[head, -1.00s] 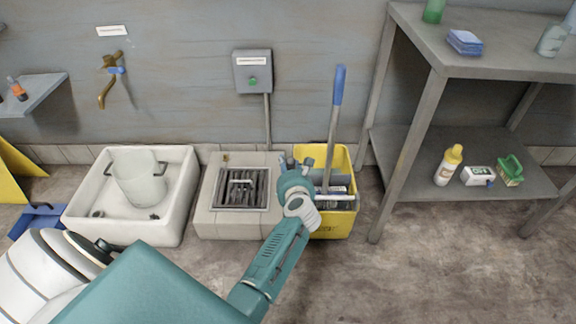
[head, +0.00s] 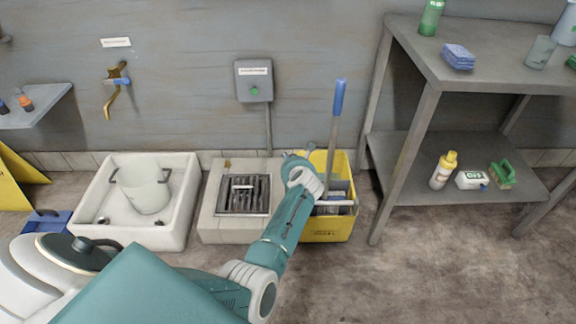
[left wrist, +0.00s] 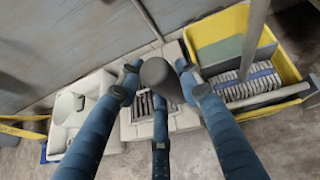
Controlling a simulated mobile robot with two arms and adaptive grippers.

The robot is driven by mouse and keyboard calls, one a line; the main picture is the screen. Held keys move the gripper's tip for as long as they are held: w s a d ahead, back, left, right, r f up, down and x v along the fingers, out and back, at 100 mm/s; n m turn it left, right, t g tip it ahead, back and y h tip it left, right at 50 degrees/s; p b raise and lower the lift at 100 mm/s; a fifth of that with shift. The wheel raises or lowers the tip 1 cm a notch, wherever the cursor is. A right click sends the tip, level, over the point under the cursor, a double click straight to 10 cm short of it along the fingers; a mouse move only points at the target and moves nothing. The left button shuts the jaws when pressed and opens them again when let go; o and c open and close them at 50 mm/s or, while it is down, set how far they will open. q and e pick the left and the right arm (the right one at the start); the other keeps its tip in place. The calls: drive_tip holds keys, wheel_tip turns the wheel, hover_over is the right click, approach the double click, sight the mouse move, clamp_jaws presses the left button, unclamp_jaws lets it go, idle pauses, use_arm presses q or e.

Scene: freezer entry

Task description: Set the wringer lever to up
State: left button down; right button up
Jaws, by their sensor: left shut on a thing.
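The yellow mop bucket (head: 325,233) stands against the wall, with a grey wringer (left wrist: 240,88) in it. My left gripper (head: 300,160) is at the bucket's left side, its fingertips largely hidden by its own wrist in the head view. In the left wrist view, the fingers (left wrist: 160,72) close around a dark rounded knob (left wrist: 160,80), which looks like the end of the wringer lever. The rest of the lever is hidden, so its angle cannot be told. My right gripper is not in view.
A mop handle (head: 337,110) rises from the bucket. The floor drain grate (head: 243,194) and a white basin (head: 180,222) with a pail (head: 145,188) lie to the left. A metal shelf (head: 425,150) stands to the right. The front floor is clear.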

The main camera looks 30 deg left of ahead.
use_arm(q)
drive_tip(key=shift+w+a+r, duration=0.1)
drive_tip(key=shift+w+r, duration=0.1)
drive_tip(key=shift+w, duration=0.3)
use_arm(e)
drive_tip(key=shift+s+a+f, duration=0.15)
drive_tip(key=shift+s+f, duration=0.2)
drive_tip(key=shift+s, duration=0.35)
use_arm(q)
drive_tip(key=shift+r, duration=0.1)
drive_tip(key=c, duration=1.4)
unclamp_jaws()
drive_tip(key=shift+w+a, duration=0.1)
drive_tip(key=shift+o, duration=1.2)
drive_tip(key=shift+f, duration=0.25)
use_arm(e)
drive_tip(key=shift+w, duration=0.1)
use_arm(q)
wheel_tip(320, 180, up, 10)
drive_tip(key=shift+f, duration=0.1)
